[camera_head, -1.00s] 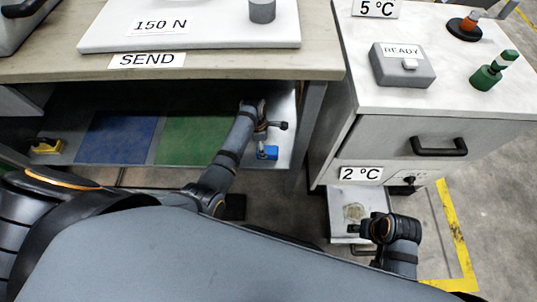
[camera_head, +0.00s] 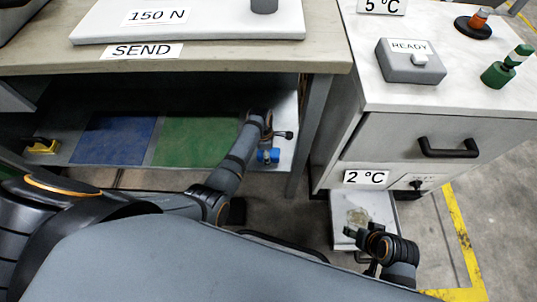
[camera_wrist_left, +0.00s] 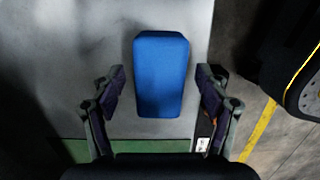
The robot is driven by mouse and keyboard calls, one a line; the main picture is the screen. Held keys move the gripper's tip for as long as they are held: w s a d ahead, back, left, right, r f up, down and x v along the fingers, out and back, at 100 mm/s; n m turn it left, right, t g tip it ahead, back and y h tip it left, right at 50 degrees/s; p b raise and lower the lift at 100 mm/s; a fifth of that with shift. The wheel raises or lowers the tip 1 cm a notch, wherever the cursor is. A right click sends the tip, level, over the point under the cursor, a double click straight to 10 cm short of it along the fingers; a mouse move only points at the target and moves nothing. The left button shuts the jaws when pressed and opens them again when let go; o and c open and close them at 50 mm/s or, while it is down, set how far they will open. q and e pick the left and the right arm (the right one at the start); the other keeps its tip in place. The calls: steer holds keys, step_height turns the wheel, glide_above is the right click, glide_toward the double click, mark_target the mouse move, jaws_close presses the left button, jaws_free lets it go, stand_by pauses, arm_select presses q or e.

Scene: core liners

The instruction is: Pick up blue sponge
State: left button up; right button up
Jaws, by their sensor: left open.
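The blue sponge (camera_head: 268,156) lies on the light grey right end of the low shelf under the bench. In the left wrist view the sponge (camera_wrist_left: 161,75) is an upright blue block, seen from above. My left gripper (camera_wrist_left: 160,88) is open, with one finger on each side of the sponge and a gap on both sides. In the head view my left gripper (camera_head: 272,138) is over the sponge and hides part of it. My right gripper (camera_head: 362,238) is at the lower right, away from the sponge; its fingers are too small to read.
The shelf has a blue panel (camera_head: 113,140) and a green panel (camera_head: 195,142), with a yellow block (camera_head: 42,147) at its left. The bench top (camera_head: 200,58) overhangs it. A drawer cabinet (camera_head: 410,150) stands at the right, with an open lower tray (camera_head: 372,208).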

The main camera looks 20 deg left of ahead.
arm_select(q)
steer(key=shift+f, duration=0.2)
arm_select(e)
steer(key=shift+r, duration=0.15)
arm_select(q)
steer(key=c, duration=1.3)
steer(key=shift+o, duration=0.2)
steer(key=shift+r, duration=0.1)
step_height(320, 180, up, 8)
steer(key=p, duration=0.4)
steer(key=shift+r, duration=0.15)
steer(key=shift+r+p, duration=0.4)
steer(key=shift+r, duration=0.6)
steer(key=o, duration=0.6)
steer(key=c, duration=0.5)
arm_select(e)
steer(key=shift+s+d+r+g+h, duration=0.2)
steer(key=shift+d+r+g+h, duration=0.05)
steer(key=shift+d+r+g, duration=0.35)
steer(key=shift+s+d+r+g+h, duration=0.2)
steer(key=shift+d+r+g+h, duration=0.05)
steer(key=shift+d+r+g, duration=0.3)
